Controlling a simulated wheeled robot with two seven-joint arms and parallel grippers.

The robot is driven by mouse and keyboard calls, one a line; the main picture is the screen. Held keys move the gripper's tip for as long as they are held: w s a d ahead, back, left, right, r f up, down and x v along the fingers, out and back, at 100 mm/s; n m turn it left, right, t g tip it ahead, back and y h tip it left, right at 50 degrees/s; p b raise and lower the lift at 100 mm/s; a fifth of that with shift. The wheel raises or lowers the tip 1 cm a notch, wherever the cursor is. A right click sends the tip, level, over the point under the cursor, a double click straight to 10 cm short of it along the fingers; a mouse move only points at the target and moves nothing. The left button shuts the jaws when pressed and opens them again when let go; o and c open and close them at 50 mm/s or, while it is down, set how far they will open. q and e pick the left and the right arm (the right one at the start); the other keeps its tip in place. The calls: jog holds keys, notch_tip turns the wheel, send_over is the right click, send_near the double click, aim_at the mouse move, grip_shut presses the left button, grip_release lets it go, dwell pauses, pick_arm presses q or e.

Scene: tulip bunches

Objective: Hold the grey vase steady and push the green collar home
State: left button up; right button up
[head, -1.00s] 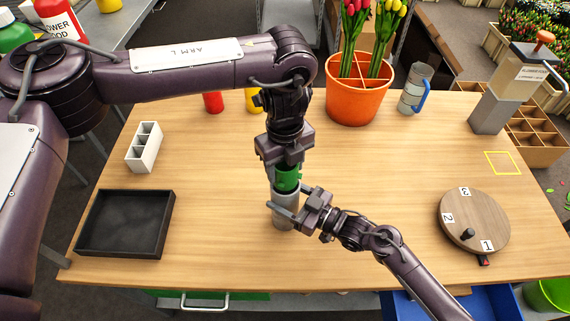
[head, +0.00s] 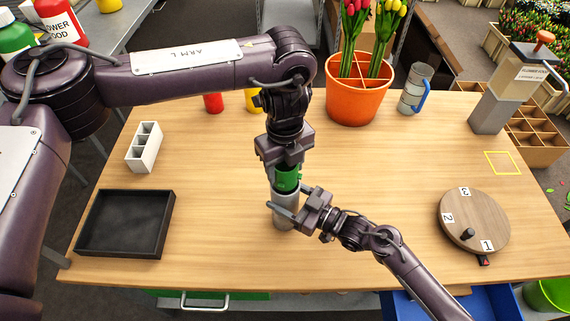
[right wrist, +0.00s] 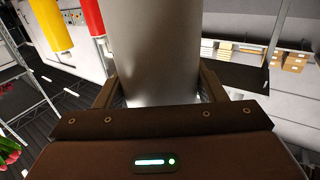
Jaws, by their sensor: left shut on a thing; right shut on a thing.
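The grey vase (head: 285,213) stands upright on the table in the head view. My right gripper (head: 285,204) is shut on it from the right side. In the right wrist view the vase (right wrist: 155,50) rises between the two fingers of my right gripper (right wrist: 155,95). The green collar (head: 287,180) sits at the top of the vase. My left gripper (head: 286,168) comes down from above and is shut on the collar, hiding its upper part. Whether the collar is fully seated cannot be told.
A black tray (head: 82,222) and a white divided holder (head: 144,148) are at the left. An orange pot of tulips (head: 357,103) and a grey jug (head: 415,90) stand at the back. A numbered wooden disc (head: 480,215) is at the right. The table's middle right is clear.

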pick_arm(q)
jog(key=shift+f, duration=1.6)
jog(key=o, duration=1)
jog(key=shift+o, duration=0.2)
notch_tip(320, 180, up, 12)
